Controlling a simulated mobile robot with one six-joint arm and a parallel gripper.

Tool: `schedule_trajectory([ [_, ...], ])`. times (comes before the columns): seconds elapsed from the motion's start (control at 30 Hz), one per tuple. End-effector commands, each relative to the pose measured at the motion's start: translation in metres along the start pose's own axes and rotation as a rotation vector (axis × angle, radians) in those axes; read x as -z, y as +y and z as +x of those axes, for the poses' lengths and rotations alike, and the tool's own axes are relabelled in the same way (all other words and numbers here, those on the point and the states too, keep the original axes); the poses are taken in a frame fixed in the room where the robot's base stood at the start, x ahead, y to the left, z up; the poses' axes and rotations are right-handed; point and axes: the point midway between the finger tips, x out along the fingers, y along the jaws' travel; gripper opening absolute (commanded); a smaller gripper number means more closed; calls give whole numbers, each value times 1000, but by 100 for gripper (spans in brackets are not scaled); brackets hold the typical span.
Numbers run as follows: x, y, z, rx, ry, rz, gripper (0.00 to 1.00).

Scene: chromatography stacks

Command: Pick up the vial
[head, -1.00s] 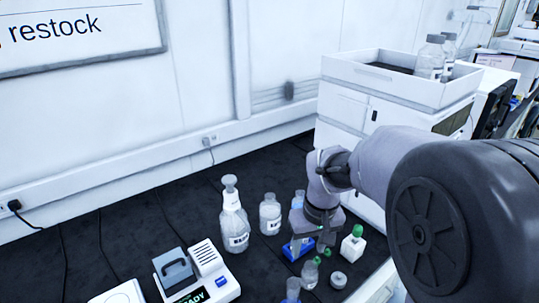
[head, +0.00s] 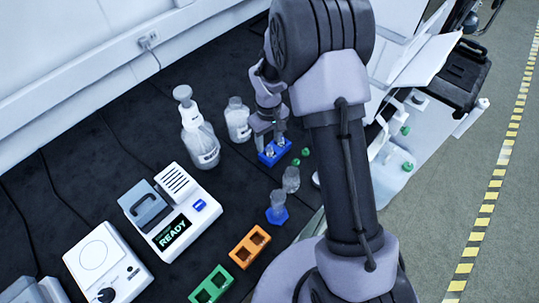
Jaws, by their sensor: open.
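A small blue rack (head: 275,153) stands on the dark bench mat in the head view. Small light-topped vials (head: 270,151) stand upright in it, partly covered by my fingers. My gripper (head: 268,138) is open and points down at the rack, with its fingers close around the vial tops. I cannot tell whether the fingers touch a vial.
A wash bottle (head: 200,148) and a clear bottle (head: 238,122) stand left of my gripper. A clear vessel (head: 291,180) and a blue-based vessel (head: 277,208) stand in front. An instrument reading READY (head: 190,210), an orange rack (head: 249,246) and a green rack (head: 211,286) are nearer.

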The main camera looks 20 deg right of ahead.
Motion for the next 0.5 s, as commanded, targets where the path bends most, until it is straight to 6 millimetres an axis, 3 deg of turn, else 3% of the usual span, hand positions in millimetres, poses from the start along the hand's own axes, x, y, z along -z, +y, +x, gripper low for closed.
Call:
schedule_trajectory([
  [0.1, -5, 2, 30, 2, -3, 2, 49],
  [0.2, -4, 2, 44, 1, -2, 2, 49],
  [0.37, -4, 2, 42, 1, -1, 2, 49],
  [0.4, -4, 2, 42, 1, -1, 2, 47],
  [0.5, -4, 2, 42, 1, -1, 1, 27],
])
